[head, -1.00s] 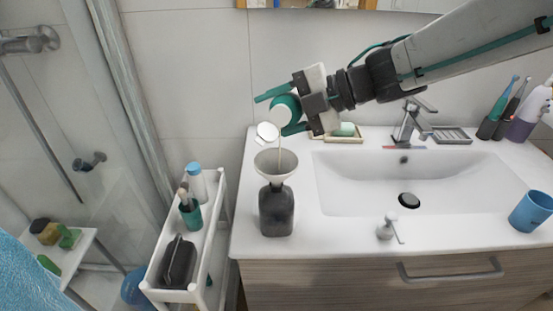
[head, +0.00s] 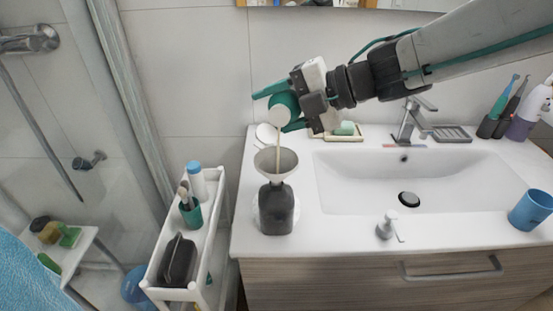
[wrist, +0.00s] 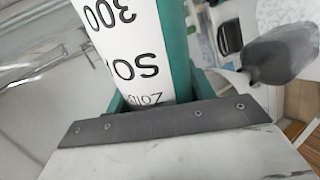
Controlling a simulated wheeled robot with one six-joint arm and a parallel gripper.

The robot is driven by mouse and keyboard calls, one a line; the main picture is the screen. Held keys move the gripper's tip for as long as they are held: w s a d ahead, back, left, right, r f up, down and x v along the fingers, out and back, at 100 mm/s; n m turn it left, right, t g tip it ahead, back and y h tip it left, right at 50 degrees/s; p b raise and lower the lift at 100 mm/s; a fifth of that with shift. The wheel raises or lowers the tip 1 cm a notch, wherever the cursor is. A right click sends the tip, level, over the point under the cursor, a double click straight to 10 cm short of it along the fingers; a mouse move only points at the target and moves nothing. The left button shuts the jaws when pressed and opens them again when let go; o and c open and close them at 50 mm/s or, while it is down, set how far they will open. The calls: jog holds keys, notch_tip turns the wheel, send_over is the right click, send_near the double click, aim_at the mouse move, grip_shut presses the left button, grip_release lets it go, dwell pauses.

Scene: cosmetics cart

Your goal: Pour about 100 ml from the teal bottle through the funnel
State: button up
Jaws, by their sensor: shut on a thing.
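My gripper (head: 292,106) is shut on the teal bottle (head: 287,102) and holds it tipped above the funnel, its pale mouth end facing down and forward. A thin pale stream runs from the mouth into the funnel (head: 268,161). The funnel sits upright in the neck of a dark grey bottle (head: 276,210) on the left part of the counter. In the wrist view, the teal bottle (wrist: 178,45) shows a white strip with printed numbers, "300" among them. The dark bottle (wrist: 280,52) shows there at the upper right. The liquid level inside either bottle cannot be seen.
The sink (head: 420,180) lies to the right, with its faucet (head: 409,122) behind. A white cart (head: 225,215) with bottles and brushes stands left of the counter. A white round thing is behind the funnel.

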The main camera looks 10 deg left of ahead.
aim_at(283, 97)
jog(key=shift+r+n, duration=0.15)
jog(key=shift+n, duration=0.15)
jog(key=shift+s+f+n+t+p, duration=0.1)
jog(key=shift+f+n+t+p, duration=0.4)
jog(key=shift+t+p, duration=0.2)
dwell(1.2)
jog(key=shift+s+r+n+t+p, duration=0.2)
jog(key=shift+r+n+t+p, duration=0.5)
jog(key=shift+n+t, duration=0.3)
dwell(1.5)
jog(key=shift+s+r+n+t+p, duration=0.25)
jog(key=shift+r+n+t+p, duration=0.15)
jog(key=shift+r+n+p, duration=0.55)
dwell(1.4)
